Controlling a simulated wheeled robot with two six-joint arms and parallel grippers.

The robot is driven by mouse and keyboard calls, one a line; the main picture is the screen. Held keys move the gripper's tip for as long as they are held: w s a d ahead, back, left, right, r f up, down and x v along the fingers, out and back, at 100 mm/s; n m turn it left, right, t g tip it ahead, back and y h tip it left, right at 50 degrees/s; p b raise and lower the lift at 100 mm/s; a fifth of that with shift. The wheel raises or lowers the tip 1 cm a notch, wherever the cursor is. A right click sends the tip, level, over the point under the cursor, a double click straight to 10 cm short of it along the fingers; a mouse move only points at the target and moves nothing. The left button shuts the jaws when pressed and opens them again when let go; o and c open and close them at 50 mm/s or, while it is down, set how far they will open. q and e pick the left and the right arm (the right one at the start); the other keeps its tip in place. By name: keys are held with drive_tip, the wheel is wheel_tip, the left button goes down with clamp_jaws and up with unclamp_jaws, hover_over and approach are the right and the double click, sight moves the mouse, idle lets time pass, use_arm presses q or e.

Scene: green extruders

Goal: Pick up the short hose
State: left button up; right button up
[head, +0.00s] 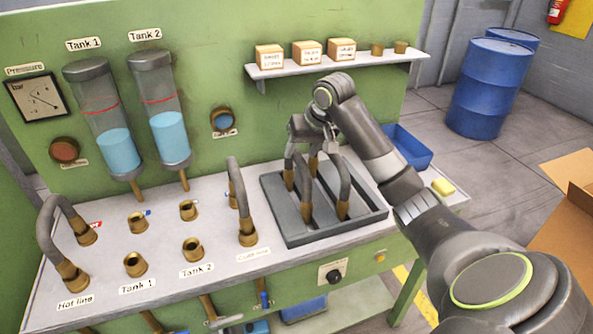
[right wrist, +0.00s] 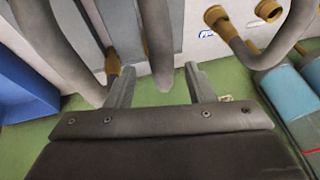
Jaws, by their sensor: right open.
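A grey tray (head: 279,213) on the bench holds several grey hoses with brass ends, standing upright as arches. One hose (head: 342,184) stands at the tray's right side; others are partly hidden by my gripper, and I cannot tell surely which is the short one. My right gripper (head: 313,157) is over the tray, pointing down among the hose tops, open. In the right wrist view, a grey hose (right wrist: 156,40) with a brass end shows between the spread fingers; I cannot tell whether they touch it. My left gripper is not in view.
A hose (head: 236,185) is fitted at the bench just left of the tray, and another (head: 52,229) stands at the far left. Brass ports (head: 193,249) lie between them. A blue bin (head: 410,148) and yellow sponge (head: 442,187) are right of the tray. A shelf (head: 335,63) hangs above.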

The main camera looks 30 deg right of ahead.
sight(294, 160)
drive_tip(key=shift+f, duration=0.25)
drive_tip(key=shift+w+f, duration=0.15)
drive_tip(key=p+x, duration=0.1)
drive_tip(key=x, duration=0.1)
drive_tip(key=p+x, duration=0.1)
drive_tip(key=x, duration=0.1)
drive_tip(key=shift+w+a+f, duration=0.15)
drive_tip(key=shift+w+a, duration=0.1)
drive_tip(key=shift+w, duration=0.05)
drive_tip(key=shift+f, duration=0.2)
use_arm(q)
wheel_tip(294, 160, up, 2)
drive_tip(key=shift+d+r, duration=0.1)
use_arm(e)
drive_tip(key=shift+w, duration=0.1)
clamp_jaws()
